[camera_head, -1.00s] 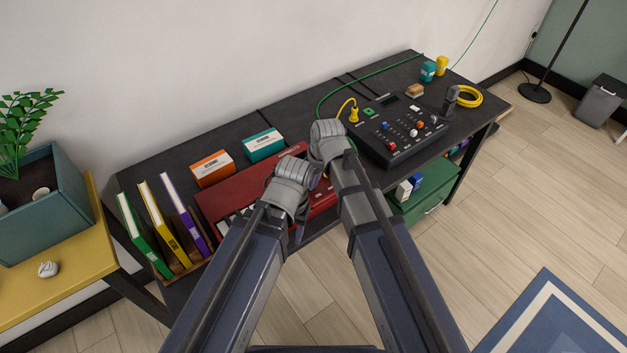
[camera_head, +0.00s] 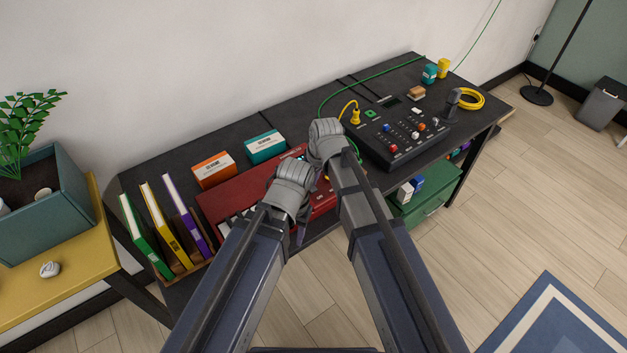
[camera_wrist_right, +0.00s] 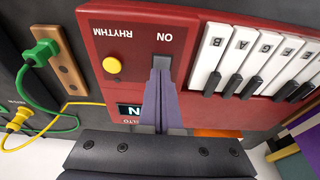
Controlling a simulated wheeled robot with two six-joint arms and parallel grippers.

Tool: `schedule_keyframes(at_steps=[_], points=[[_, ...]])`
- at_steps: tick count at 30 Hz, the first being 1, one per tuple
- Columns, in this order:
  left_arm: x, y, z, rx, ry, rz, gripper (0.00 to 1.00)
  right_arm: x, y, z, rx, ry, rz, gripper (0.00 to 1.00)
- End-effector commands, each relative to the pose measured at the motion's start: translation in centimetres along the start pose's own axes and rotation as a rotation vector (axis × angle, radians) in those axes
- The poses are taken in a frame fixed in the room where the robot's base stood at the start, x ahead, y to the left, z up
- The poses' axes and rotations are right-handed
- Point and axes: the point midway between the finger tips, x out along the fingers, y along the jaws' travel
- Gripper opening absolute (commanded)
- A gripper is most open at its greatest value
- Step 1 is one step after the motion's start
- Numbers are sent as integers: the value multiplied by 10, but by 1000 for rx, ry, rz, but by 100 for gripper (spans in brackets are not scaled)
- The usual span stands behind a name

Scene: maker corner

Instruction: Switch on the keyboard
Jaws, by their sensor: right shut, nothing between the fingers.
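The red keyboard (camera_head: 225,195) lies on the black desk, partly hidden behind my arms in the head view. In the right wrist view the keyboard (camera_wrist_right: 185,25) appears upside down, with a grey button (camera_wrist_right: 163,61) by the label ON, a yellow knob by RHYTHM and a small dark display (camera_wrist_right: 129,110) partly covered. My right gripper (camera_wrist_right: 161,74) is shut and empty, its tips at the ON button's edge; whether they press it I cannot tell. My left gripper (camera_head: 301,236) points down near the keyboard's front edge; its jaws are too small to judge.
A dark mixer-like device (camera_head: 400,130) stands right of the keyboard, with a yellow plug and green cable near it. Orange (camera_head: 213,170) and teal (camera_head: 265,147) boxes stand behind the keyboard. Several upright books (camera_head: 165,225) stand at its left. A green drawer box (camera_head: 425,195) is below the desk.

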Motion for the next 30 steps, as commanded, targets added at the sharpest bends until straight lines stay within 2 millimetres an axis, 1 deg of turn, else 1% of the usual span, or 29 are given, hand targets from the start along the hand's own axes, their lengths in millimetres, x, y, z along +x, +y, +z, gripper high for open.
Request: schedule_keyframes(at_steps=[8, 14, 21, 30], points=[[-4, 0, 0, 0, 0, 0, 50, -4, 0, 0, 0, 0, 0, 0], [-18, -2, 1, 0, 0, 0, 50, -18, -1, -3, 1, 0, 0, 0], [-51, -5, 3, 0, 0, 0, 50, -51, -2, -7, 2, 0, 1, 0], [-96, -9, 6, 0, 0, 0, 50, -101, -3, 8, 3, 0, 1, 0]])
